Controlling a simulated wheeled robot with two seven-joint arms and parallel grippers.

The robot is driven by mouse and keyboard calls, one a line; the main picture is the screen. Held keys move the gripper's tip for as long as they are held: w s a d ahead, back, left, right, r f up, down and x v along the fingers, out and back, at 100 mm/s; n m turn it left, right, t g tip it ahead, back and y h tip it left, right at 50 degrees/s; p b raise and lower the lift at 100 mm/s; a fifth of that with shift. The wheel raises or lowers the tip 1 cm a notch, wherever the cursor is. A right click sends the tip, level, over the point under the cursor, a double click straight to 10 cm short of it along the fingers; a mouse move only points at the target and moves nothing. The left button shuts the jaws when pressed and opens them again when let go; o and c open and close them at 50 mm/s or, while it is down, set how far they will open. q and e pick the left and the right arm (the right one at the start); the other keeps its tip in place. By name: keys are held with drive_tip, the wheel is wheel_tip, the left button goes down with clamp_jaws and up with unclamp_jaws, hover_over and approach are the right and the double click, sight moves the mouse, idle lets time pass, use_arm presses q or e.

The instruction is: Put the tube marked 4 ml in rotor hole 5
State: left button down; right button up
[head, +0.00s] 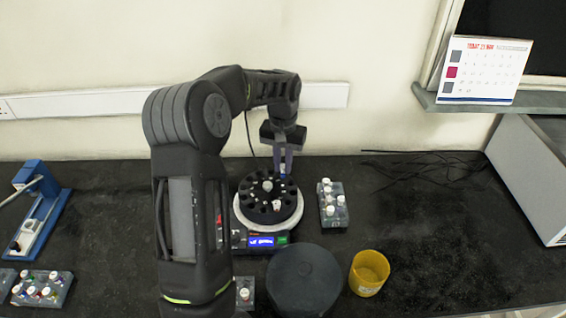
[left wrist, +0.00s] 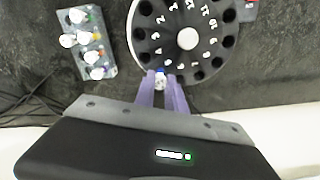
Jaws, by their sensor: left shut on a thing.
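The black rotor (head: 266,187) sits in a white-rimmed centrifuge with a lit blue display. Its numbered ring of dark holes around a pale hub also shows in the left wrist view (left wrist: 187,38). My left gripper (head: 284,172) points down at the rotor's far right edge. It is shut on a small tube (left wrist: 160,79) with a white top and a bit of blue, which shows between its fingers in the left wrist view, by the rotor's rim. I cannot read its marking or tell whether its lower end is in a hole. My right gripper is not in view.
A grey rack (head: 333,212) with several capped tubes stands right of the centrifuge. A dark round lid (head: 304,280) and a yellow cup (head: 369,272) stand in front. Another tube rack (head: 42,289) and a blue device (head: 36,210) are at left. The right bench is mostly clear.

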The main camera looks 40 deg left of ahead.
use_arm(q)
drive_tip(key=shift+f+b, duration=0.35)
drive_tip(key=shift+f, duration=0.25)
drive_tip(key=c, duration=1)
unclamp_jaws()
drive_tip(key=shift+r+p, duration=2.15)
drive_tip(key=shift+r, duration=0.9)
